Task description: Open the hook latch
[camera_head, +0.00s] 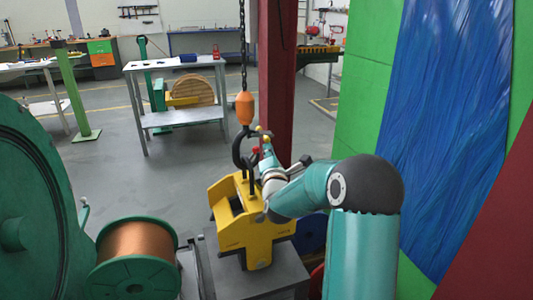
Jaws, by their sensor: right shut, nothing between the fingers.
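The dark hook (238,154) hangs below an orange block (244,108) on a chain, in the middle of the view. It goes down to the ring at the top of a yellow lifting device (243,226). The hook latch is too small to make out clearly. My right gripper (261,140) is beside the hook, on its right, shut and empty. It overlaps the hook's right edge in the picture, and I cannot tell whether it touches. My left gripper is not in view.
The yellow device stands on a grey box (278,276). A copper wire spool (137,246) and a large green wheel (35,205) are at the left. A red post (277,75) rises behind the hook. A green and blue panel (440,110) stands at the right.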

